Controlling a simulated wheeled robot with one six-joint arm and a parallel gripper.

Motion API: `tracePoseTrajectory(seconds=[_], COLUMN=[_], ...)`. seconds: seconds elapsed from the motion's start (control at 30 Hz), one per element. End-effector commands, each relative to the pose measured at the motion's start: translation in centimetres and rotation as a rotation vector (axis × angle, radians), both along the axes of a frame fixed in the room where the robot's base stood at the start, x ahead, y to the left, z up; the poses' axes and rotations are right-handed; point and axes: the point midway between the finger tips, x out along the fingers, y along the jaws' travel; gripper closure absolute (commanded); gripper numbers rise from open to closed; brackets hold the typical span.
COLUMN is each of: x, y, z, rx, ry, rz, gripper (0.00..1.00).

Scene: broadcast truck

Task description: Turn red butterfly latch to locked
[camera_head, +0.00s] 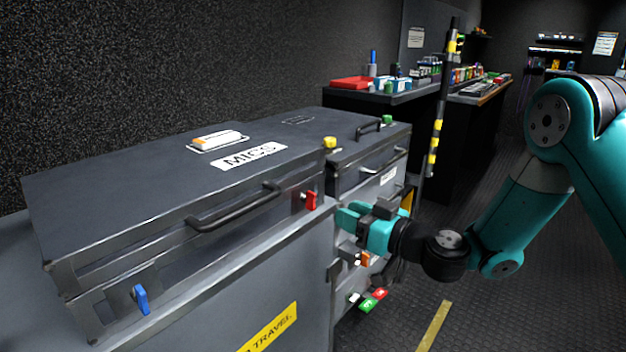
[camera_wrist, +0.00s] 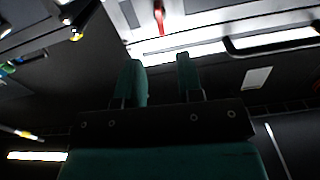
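The red butterfly latch (camera_head: 311,201) is on the front face of the grey case labelled MICS (camera_head: 110,190), near its right end, and stands roughly upright. In the wrist view the red latch (camera_wrist: 159,17) shows at the top, beyond the fingertips and between them. My gripper (camera_head: 348,217) is to the right of the latch and a little lower, apart from it. In the wrist view my gripper (camera_wrist: 162,75) has its two teal fingers spread with nothing between them. A blue latch (camera_head: 141,299) is on the same case at the left.
A black handle (camera_head: 235,208) spans the case front between the two latches. A second case (camera_head: 350,150) stands behind at right. A black pole with yellow bands (camera_head: 437,125) rises behind my gripper. Red and green blocks (camera_head: 373,300) sit below it. Open floor lies to the right.

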Motion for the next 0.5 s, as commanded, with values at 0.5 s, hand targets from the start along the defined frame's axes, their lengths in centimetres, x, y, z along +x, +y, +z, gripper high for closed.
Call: tracePoseTrajectory(seconds=[0.5], x=[5.4], y=[7.2], z=[0.0], rx=[0.000], ry=[-0.001], rz=[0.003], gripper=[0.66])
